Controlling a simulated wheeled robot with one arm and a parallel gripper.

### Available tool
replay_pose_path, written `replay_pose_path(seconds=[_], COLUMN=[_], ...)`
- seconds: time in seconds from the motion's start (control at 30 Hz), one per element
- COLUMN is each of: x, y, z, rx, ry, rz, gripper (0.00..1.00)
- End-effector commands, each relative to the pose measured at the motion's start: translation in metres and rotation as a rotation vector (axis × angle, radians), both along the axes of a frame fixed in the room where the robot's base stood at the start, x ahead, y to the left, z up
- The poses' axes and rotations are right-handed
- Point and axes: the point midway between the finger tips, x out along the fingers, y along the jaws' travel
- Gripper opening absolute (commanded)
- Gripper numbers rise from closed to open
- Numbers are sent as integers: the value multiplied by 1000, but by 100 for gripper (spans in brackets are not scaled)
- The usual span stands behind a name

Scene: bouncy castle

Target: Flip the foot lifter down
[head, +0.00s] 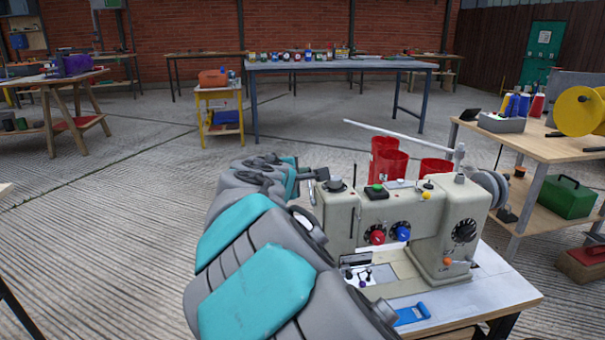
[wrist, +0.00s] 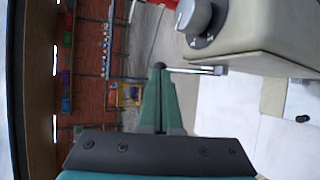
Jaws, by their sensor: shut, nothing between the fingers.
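The cream sewing machine (head: 378,212) stands on a table right of my arm, and its head fills the upper right of the wrist view (wrist: 260,35). A thin metal lever with a dark round tip, apparently the foot lifter (wrist: 195,69), sticks out from beside the head. In the head view I cannot make the lever out. My gripper (wrist: 160,72) is shut and empty, its green fingers together with their tips at the lever's dark end. Whether they touch it I cannot tell. In the head view my gripper (head: 318,174) is beside the machine's left end, partly hidden by my arm.
A white rod (head: 395,134) extends over the machine's top. Red containers (head: 388,162) stand behind it. A side table (head: 560,145) with a yellow spool (head: 578,111) is at the right. A blue workbench (head: 340,65) is at the back. The concrete floor to the left is open.

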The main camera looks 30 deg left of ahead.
Motion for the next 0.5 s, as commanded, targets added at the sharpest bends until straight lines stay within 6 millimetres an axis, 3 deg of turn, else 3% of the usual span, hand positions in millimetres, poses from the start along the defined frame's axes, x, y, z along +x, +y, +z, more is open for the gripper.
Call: replay_pose_path(seconds=[0.37, 0.5], x=[5, 14], y=[5, 10], z=[7, -3], rx=[-54, -71], ry=[65, 84], rz=[2, -1], gripper=[0, 0])
